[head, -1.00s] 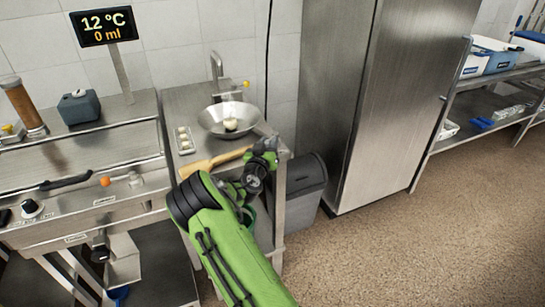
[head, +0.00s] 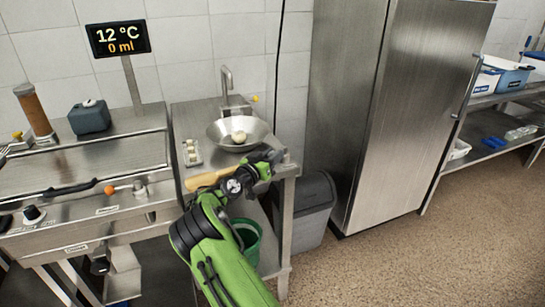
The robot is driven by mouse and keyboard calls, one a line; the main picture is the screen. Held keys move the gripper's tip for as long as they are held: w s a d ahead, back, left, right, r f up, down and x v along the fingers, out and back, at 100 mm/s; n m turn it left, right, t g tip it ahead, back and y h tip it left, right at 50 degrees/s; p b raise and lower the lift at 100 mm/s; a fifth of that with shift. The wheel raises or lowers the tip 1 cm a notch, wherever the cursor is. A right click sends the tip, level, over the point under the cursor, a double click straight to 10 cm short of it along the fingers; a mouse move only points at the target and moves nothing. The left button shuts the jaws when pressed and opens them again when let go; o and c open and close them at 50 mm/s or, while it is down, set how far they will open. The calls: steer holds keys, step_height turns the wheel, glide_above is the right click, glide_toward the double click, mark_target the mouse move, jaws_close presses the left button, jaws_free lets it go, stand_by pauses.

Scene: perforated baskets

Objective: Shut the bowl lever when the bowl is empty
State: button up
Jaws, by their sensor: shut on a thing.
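A shallow metal bowl (head: 220,141) stands on the steel counter under a tap. A pale round lump (head: 239,136) lies in it, so the bowl is not empty. A small yellow knob (head: 255,98) shows by the tap, and an orange-tipped lever (head: 110,189) is on the unit at left. I cannot tell which, if either, is the bowl lever. My gripper (head: 272,164) is at the counter's right front, in front of the bowl and apart from it. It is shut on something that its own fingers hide.
A wooden tool (head: 202,180) lies along the counter's front, partly behind my arm. A small tray of pale pieces (head: 192,153) is left of the bowl. A grey bin (head: 312,210), a green bucket (head: 247,238) and a tall steel cabinet (head: 405,110) flank the arm. Floor at right is clear.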

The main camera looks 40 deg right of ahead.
steer(key=o, duration=1)
